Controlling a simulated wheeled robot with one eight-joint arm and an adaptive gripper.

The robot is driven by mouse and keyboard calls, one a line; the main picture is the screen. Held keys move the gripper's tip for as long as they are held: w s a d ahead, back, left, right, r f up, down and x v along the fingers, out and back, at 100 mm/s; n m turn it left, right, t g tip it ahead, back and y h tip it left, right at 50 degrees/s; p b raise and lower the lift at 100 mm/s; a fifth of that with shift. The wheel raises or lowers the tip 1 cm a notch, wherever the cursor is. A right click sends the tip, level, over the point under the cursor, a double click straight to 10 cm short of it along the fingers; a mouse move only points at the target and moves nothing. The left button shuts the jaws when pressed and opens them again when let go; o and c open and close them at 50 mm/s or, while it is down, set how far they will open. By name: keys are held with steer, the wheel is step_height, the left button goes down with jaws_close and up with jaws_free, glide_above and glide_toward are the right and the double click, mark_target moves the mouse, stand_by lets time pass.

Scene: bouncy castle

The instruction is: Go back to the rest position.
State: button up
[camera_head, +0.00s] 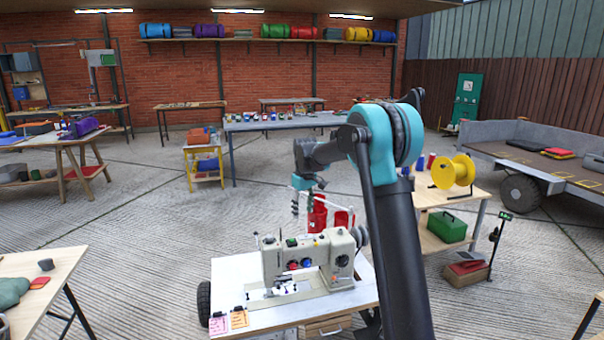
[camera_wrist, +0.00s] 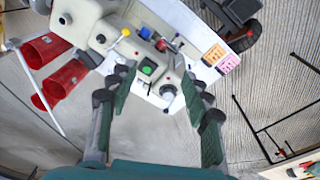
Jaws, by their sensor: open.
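My gripper (camera_head: 303,207) hangs above the sewing machine in the head view, at the end of my teal and black arm. In the wrist view my gripper (camera_wrist: 163,100) has its two green-padded fingers spread apart with nothing between them. The cream sewing machine (camera_head: 335,262) stands on a small white-topped table (camera_head: 235,272). In the wrist view the sewing machine (camera_wrist: 100,36) shows beyond the fingers, with a green button, a dark knob and coloured levers. I cannot tell the exact height of the fingers above it.
Red cones or cups (camera_wrist: 48,95) hang by the machine. A yellow spool (camera_head: 453,171) and a green box (camera_head: 446,227) are on the bench at right. A grey trailer (camera_head: 505,131) stands farther right. A wooden table (camera_head: 38,283) is at front left.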

steer(key=s+d+f+m+t, duration=0.1)
steer(key=s+d, duration=0.5)
steer(key=s, duration=0.7)
steer(key=s+d+f+m+t, duration=0.1)
steer(key=s+d+f+m, duration=0.3)
steer(key=s, duration=1)
steer(key=s+d+f+m, duration=0.3)
steer(key=s+d+f, duration=0.2)
steer(key=s+d, duration=0.4)
steer(key=s, duration=0.5)
steer(key=shift+s+f+t, duration=0.15)
steer(key=shift+f+t, duration=0.05)
steer(key=shift+t, duration=0.2)
